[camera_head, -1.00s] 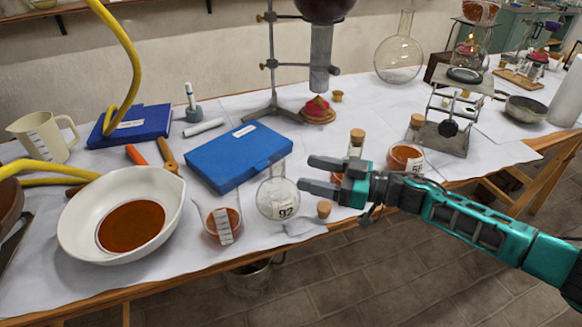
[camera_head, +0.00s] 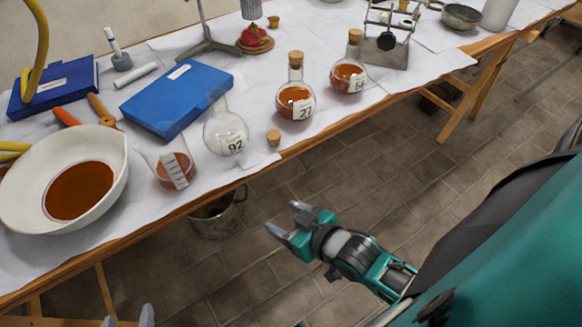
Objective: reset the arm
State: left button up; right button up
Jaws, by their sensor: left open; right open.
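My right gripper (camera_head: 284,218) is open and empty. It is over the floor in front of the table's edge, with its arm coming in from the lower right. My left gripper (camera_head: 128,319) shows only as two grey fingertips at the bottom edge, apart from each other with nothing seen between them. The rest of the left arm is out of view. The nearest glassware to my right gripper is the empty round flask marked 92 (camera_head: 226,133) on the table, clear of the fingers.
A metal bucket (camera_head: 217,217) stands below. The tiled floor at right is open.

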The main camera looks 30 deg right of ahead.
jog(key=shift+s+a+f+g, duration=0.1)
jog(key=shift+s+f+g, duration=0.2)
jog(key=shift+s, duration=0.25)
jog(key=shift+s+a+f+g, duration=0.1)
jog(key=shift+s+f+g, duration=0.15)
jog(key=shift+s, duration=0.25)
jog(key=shift+r+p, duration=0.75)
jog(key=shift+p, duration=0.1)
